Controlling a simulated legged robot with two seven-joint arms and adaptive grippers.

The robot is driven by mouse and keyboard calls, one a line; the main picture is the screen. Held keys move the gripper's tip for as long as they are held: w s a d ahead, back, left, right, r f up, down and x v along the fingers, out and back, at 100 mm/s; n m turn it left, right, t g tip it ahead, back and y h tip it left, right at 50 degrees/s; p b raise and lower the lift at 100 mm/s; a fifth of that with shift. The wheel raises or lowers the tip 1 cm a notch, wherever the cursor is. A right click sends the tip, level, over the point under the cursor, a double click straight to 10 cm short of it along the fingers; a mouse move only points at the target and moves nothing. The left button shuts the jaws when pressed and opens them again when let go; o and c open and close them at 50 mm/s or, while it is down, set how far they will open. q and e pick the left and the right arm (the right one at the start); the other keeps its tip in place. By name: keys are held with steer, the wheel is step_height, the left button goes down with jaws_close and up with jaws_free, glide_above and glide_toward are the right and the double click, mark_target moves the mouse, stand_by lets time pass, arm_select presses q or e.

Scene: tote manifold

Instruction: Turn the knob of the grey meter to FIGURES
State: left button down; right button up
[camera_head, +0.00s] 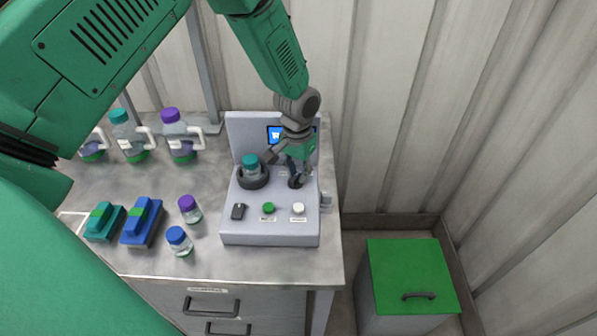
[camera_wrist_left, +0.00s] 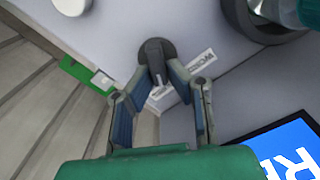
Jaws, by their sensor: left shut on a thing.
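The grey meter (camera_head: 270,240) stands on the metal cabinet top. Its black round knob (camera_head: 295,182) is at the right of its upper face; it also shows in the left wrist view (camera_wrist_left: 153,50). My left gripper (camera_head: 297,172) reaches down from above and is shut on the knob; in the wrist view its two fingertips (camera_wrist_left: 164,72) are at either side of the knob's grip. The lit blue screen (camera_head: 276,135) is partly hidden by my gripper. My right gripper is not in view.
A teal-capped bottle (camera_head: 251,166) stands in the meter's round holder. A black switch (camera_head: 238,212), green button (camera_head: 268,208) and white button (camera_head: 298,208) are in front. Bottles, jugs and two blocks stand left. A green-lidded bin (camera_head: 410,270) is on the floor at right.

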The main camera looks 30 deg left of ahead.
mark_target(296, 175)
arm_select(q)
steer(key=shift+s+f, duration=0.2)
steer(key=shift+s, duration=0.15)
steer(key=c, duration=1.6)
jaws_free()
steer(key=shift+o, duration=0.2)
steer(key=shift+r, duration=0.1)
steer(key=shift+w+r, duration=0.1)
steer(key=shift+w, duration=0.05)
step_height(296, 175, up, 12)
steer(key=shift+f, duration=0.2)
